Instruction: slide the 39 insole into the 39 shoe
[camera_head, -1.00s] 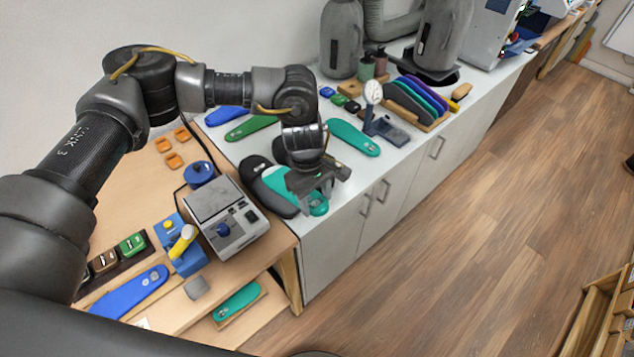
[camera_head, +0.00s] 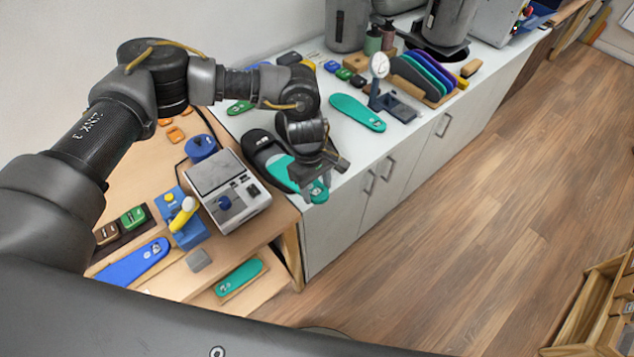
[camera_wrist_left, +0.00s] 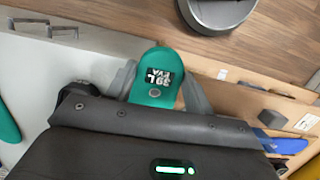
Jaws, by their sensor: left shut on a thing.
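My left gripper (camera_head: 318,182) is shut on the teal insole (camera_head: 280,174) near its labelled end. In the left wrist view, this end of the teal insole (camera_wrist_left: 157,88) sticks out between the fingers, with a dark label reading 39 L and EVA. In the head view, the insole's other end reaches over the black open shoe (camera_head: 258,140) by the front edge of the white counter. I cannot tell whether it touches the shoe's inside. The gripper and wrist hide part of the insole. My right gripper is not in view.
A grey device (camera_head: 240,205) stands left of the shoe on the wooden bench. A rack (camera_head: 440,98) of insoles stands further right. The floor in front (camera_head: 440,240) is clear.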

